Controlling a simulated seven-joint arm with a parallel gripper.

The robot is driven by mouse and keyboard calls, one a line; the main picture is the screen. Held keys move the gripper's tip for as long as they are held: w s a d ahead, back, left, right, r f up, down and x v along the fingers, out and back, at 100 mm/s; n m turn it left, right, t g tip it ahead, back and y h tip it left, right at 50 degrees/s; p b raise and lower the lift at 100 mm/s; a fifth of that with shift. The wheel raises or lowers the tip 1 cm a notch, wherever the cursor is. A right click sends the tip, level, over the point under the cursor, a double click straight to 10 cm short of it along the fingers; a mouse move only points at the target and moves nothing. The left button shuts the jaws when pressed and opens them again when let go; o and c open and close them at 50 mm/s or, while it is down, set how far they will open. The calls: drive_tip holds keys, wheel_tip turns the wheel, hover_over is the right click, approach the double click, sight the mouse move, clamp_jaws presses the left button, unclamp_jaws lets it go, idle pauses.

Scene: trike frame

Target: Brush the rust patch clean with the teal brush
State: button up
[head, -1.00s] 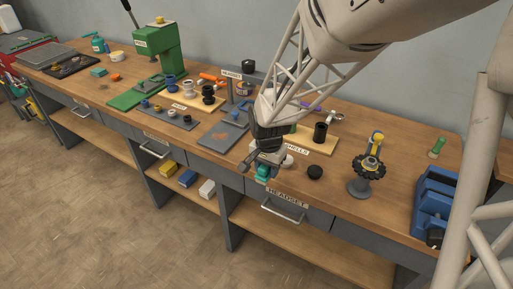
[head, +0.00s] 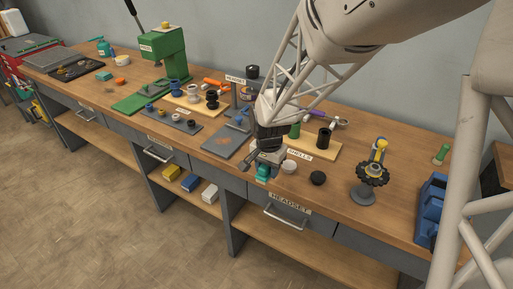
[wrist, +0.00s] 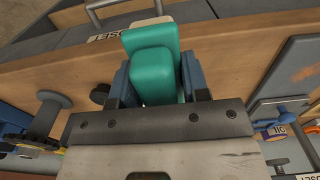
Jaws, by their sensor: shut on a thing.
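My gripper (wrist: 154,85) is shut on the teal brush (wrist: 153,72), which sits between the blue-grey fingers in the wrist view. In the head view the teal brush (head: 263,171) shows below my wrist, near the bench's front edge above the headset drawer. Whether it touches the bench is unclear. The rust patch (head: 222,140) is a brownish stain on a flat grey plate (head: 214,147), left of my gripper. In the wrist view the patch (wrist: 304,73) appears orange at the right edge, apart from the brush.
A white cup (head: 289,167) and a black round piece (head: 318,178) stand just right of my gripper. The shells board (head: 318,149) lies behind them. A gear stand (head: 365,192) and blue vise (head: 431,205) are farther right. A green press (head: 160,55) stands left.

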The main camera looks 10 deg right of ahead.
drive_tip(key=w+a+r, duration=0.2)
drive_tip(key=w+a, duration=0.1)
drive_tip(key=w, duration=0.8)
drive_tip(key=w+a+r, duration=0.2)
drive_tip(key=w+a, duration=0.2)
drive_tip(key=w, duration=0.7)
